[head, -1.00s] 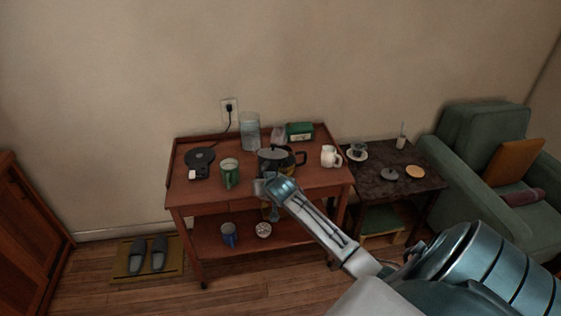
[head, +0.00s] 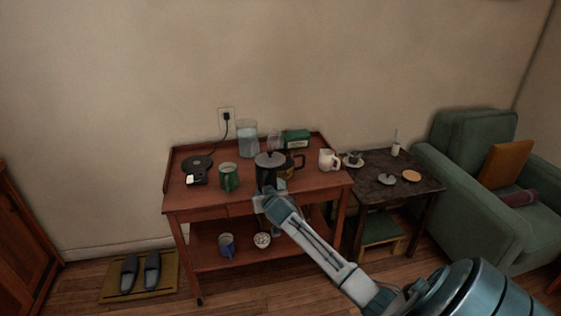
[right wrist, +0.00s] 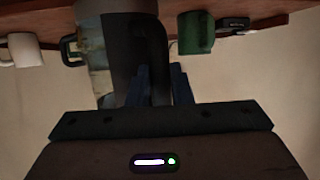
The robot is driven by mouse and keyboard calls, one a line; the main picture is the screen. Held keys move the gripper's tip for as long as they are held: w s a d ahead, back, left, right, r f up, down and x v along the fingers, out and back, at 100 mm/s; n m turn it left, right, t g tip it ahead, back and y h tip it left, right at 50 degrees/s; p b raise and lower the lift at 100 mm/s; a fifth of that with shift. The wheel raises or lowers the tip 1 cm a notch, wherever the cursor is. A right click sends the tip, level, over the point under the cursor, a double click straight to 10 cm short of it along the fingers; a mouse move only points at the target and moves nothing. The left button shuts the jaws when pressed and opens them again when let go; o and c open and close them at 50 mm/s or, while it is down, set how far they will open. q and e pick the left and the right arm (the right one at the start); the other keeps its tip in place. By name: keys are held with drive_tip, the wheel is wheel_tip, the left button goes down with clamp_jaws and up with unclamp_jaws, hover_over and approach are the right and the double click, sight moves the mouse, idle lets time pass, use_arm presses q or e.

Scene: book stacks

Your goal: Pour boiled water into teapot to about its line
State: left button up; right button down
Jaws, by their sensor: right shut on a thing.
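My right gripper (head: 272,201) is shut on the black handle of the kettle (head: 266,178), at the front edge of the wooden cart. The kettle has a dark lid and looks about upright. Whether its base touches the cart top is hidden. In the right wrist view my fingers (right wrist: 158,85) close on the dark handle, with the kettle's paler body (right wrist: 91,45) beside it. The teapot (head: 296,162) stands close behind the kettle on the right. Mostly its dark handle shows; its line and water level are hidden. My left gripper is out of view.
On the cart (head: 205,197) stand a green mug (head: 229,178), black kettle base (head: 196,165), glass jug (head: 247,140), green box (head: 296,140) and white mug (head: 328,160). A dark side table (head: 408,164) at right holds a grey lid (head: 388,180) and a coaster (head: 411,176).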

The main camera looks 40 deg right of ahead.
sight(262, 181)
wheel_tip(262, 181, up, 5)
drive_tip(key=p, duration=0.4)
drive_tip(key=shift+r+p, duration=0.15)
drive_tip(key=shift+p, duration=0.2)
